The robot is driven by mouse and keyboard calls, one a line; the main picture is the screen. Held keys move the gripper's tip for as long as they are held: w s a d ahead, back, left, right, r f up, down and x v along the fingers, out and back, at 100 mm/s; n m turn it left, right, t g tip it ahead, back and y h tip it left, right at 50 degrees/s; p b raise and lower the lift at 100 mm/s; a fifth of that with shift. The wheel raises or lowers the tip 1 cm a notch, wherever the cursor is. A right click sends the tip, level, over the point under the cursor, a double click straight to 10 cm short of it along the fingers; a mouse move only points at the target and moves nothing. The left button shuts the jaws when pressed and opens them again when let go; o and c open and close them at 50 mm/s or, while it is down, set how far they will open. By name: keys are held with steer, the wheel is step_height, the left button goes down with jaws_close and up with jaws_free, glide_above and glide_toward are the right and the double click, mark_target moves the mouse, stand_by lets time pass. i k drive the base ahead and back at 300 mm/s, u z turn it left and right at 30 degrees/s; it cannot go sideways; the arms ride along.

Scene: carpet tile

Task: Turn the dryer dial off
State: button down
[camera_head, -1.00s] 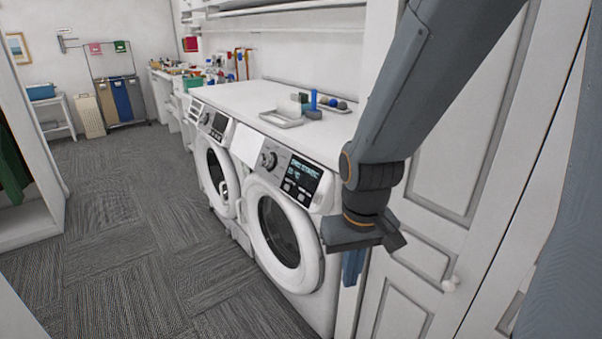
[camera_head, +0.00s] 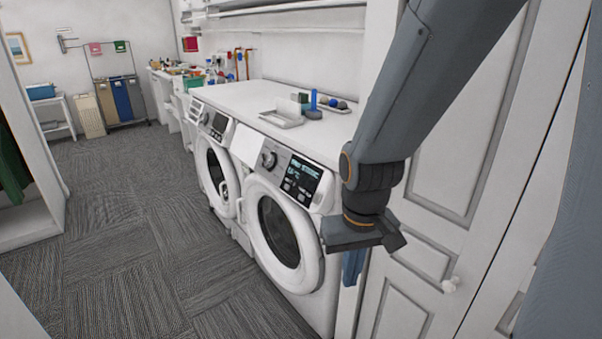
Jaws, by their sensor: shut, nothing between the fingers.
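Two white front-loading machines stand side by side under a white counter. The nearer machine (camera_head: 313,262) has a round dark door, a lit display (camera_head: 302,174) and a silver dial (camera_head: 269,160) left of the display. The farther machine (camera_head: 205,165) has its own dark panel and a dial that is small in the view. I cannot tell from the picture which one is the dryer. My gripper (camera_head: 352,268) points down, to the right of the nearer machine's door and apart from the dial. Its fingers are shut and look empty. Their tips are partly unclear.
The counter (camera_head: 240,98) holds a tray (camera_head: 283,119), a blue bottle (camera_head: 313,100) and small items. White panelled doors (camera_head: 470,150) stand close on the right. Carpet (camera_head: 120,240) in front of the machines is clear. Laundry bins (camera_head: 122,99) stand at the back.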

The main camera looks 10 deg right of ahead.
mark_target(268, 160)
steer(key=k, duration=0.5)
steer(key=u, duration=1.45)
steer(key=i, duration=1.35)
steer(key=z, duration=1.8)
